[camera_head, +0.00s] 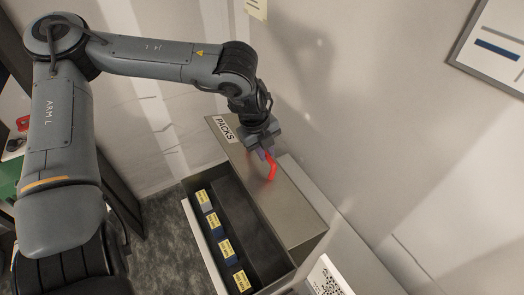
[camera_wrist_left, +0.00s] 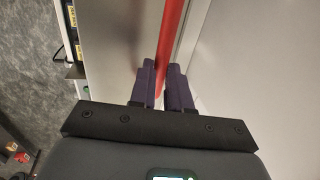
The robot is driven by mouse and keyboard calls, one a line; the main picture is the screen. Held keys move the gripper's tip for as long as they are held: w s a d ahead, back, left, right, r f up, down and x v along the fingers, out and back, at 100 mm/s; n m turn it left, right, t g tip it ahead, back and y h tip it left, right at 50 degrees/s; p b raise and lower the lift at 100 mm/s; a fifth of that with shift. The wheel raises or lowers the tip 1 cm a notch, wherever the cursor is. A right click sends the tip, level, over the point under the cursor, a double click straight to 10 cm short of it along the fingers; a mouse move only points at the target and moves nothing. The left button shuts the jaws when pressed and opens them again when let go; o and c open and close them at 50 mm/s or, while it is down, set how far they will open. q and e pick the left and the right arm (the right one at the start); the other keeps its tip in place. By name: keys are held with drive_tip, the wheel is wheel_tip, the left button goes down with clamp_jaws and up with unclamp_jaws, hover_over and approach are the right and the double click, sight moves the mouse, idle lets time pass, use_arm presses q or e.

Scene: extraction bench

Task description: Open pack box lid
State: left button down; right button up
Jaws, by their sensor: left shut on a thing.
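The pack box (camera_head: 279,285) is a grey metal box against the wall, with a PACKS label (camera_head: 226,128) at its far end. Its interior is partly exposed on the left side. The grey lid (camera_head: 290,212) lies over the right side and carries a red handle (camera_head: 272,172). My left gripper (camera_head: 265,153) is shut on the red handle. In the left wrist view the handle (camera_wrist_left: 172,35) passes between the purple-dark fingers (camera_wrist_left: 166,88). Part of the handle is hidden by the fingers. My right gripper is not in view.
Several packs with yellow labels (camera_head: 213,219) stand in a row inside the box's left part. A card with a square code (camera_head: 325,284) is at the lower right. The wall rises close behind the box. A shelf with green and red items (camera_head: 12,172) is at the far left.

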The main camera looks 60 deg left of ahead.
use_arm(q)
drive_tip(key=shift+s+f, duration=0.1)
drive_tip(key=shift+s, duration=0.2)
drive_tip(key=shift+w, duration=0.25)
drive_tip(key=c, duration=1.1)
unclamp_jaws()
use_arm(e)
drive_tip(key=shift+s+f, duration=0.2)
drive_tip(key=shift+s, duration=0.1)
use_arm(q)
drive_tip(key=shift+r, duration=0.2)
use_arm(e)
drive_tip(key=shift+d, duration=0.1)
use_arm(q)
drive_tip(key=shift+r, duration=0.25)
drive_tip(key=b+v, duration=0.1)
drive_tip(key=v, duration=0.9)
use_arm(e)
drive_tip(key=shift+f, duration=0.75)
